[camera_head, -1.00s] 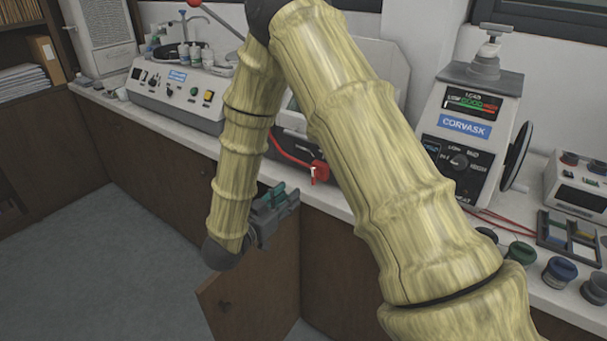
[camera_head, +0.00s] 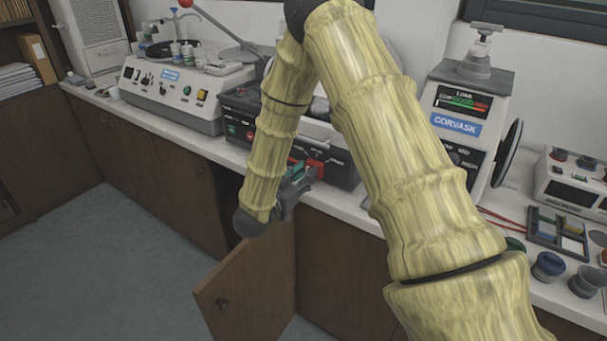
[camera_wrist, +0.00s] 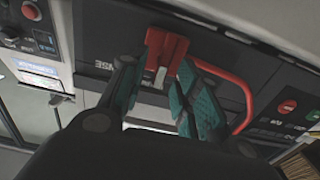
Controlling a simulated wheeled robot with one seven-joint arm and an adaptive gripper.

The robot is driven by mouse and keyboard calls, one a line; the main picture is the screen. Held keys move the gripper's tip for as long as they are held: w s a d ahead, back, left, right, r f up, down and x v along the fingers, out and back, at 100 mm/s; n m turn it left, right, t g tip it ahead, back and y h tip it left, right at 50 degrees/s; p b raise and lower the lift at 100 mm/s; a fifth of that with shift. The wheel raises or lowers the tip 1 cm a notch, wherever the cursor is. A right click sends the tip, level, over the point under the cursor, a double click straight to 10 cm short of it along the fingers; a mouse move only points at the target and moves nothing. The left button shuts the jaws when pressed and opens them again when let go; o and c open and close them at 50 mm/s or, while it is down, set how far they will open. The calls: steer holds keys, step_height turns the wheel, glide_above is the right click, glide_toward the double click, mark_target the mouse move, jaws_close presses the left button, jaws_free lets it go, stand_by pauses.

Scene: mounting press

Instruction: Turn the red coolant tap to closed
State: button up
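The red coolant tap (camera_wrist: 167,50) is a red block with a pale marker on the dark front panel of the machine on the counter. A red hose curves away beside it in the wrist view. In the head view the tap (camera_head: 315,168) shows just right of my gripper (camera_head: 298,182). My gripper (camera_wrist: 157,80) is open, with its green-padded fingers on either side of the tap's lower part in the wrist view. I cannot tell whether the fingers touch it. The arm hides part of the machine in the head view.
A cupboard door (camera_head: 247,287) hangs open below the counter, under my gripper. A CORVASK machine (camera_head: 468,115) stands to the right, with jars (camera_head: 548,266) in front. A control unit (camera_head: 172,90) stands at the left. The floor (camera_head: 90,260) is clear.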

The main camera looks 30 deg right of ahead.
jaws_close()
steer(key=shift+r+n+p, duration=0.15)
steer(key=shift+n+p, duration=0.15)
steer(key=shift+p, duration=0.05)
steer(key=shift+w+n+p, duration=0.1)
steer(key=shift+n+p, duration=0.2)
steer(key=shift+w+a+r+n+p, duration=0.1)
steer(key=shift+w+n+p, duration=0.05)
steer(key=shift+n+p, duration=0.9)
steer(key=n+p, duration=0.2)
steer(key=n, duration=0.1)
steer(key=n+p, duration=0.1)
steer(key=n, duration=0.1)
steer(key=shift+w+a+f+n, duration=0.1)
steer(key=shift+w+f+n, duration=0.15)
steer(key=shift+w, duration=0.05)
